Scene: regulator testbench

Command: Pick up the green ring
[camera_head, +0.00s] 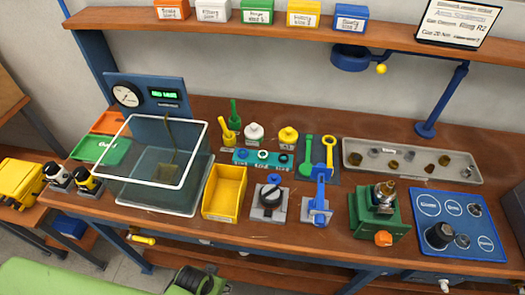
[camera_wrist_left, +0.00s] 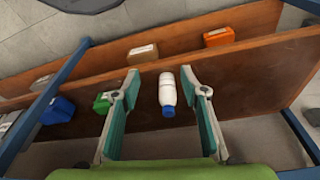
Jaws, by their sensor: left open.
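I cannot make out a separate green ring for certain. In the head view a teal strip (camera_head: 249,160) in the middle of the bench carries small round ring-like pieces, too small to tell their colours surely. A green wrench-like tool (camera_head: 305,158) with a round end lies just right of it. My left gripper (camera_wrist_left: 160,74) shows in the left wrist view, open and empty, its two teal fingers spread wide. A white bottle with a blue cap (camera_wrist_left: 167,92) appears between the fingers but apart from them. My right gripper is in neither view.
A clear tank (camera_head: 165,190), yellow bin (camera_head: 225,192), green fixture (camera_head: 378,215), metal parts tray (camera_head: 350,158) and blue panel (camera_head: 455,222) crowd the bench. A shelf (camera_head: 390,37) with small boxes runs above. The left wrist view shows boards (camera_wrist_left: 245,55) with boxes.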

